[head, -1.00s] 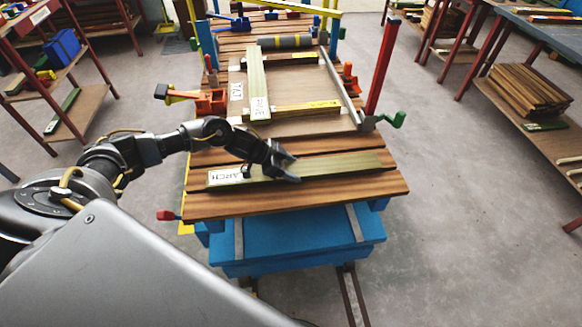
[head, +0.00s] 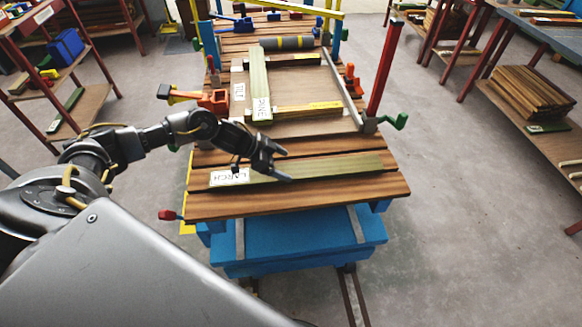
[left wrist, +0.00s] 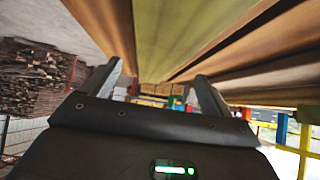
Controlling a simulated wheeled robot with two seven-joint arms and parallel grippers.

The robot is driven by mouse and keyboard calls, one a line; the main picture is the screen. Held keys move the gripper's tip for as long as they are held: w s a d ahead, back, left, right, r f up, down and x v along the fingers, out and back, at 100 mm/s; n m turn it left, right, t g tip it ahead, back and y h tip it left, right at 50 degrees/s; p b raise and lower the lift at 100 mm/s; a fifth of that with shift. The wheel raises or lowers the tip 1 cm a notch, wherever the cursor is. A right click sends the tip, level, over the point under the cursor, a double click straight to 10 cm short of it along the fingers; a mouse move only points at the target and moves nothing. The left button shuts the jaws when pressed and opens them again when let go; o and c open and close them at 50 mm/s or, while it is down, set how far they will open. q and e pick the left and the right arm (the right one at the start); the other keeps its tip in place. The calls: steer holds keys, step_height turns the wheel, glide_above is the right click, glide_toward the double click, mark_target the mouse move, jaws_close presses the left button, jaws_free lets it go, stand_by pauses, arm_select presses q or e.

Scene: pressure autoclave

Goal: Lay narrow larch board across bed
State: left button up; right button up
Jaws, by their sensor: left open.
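The narrow larch board (head: 335,168) is pale green, with a white LARCH label at its left end. It lies flat on the near brown slats of the trolley bed (head: 350,190), running left to right. My left gripper (head: 280,164) is over the board's left-middle part, its fingers apart. In the left wrist view a greenish board (left wrist: 168,40) runs between the open fingers (left wrist: 160,85). I cannot tell whether the fingers touch it. My right gripper is not in view.
An orange clamp (head: 213,101), a red post (head: 383,68) and a green handle (head: 395,121) stand along the sides.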

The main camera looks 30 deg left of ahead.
arm_select(q)
steer(key=v, duration=0.7)
steer(key=shift+s+a+r, duration=0.1)
steer(key=shift+s+r, duration=0.05)
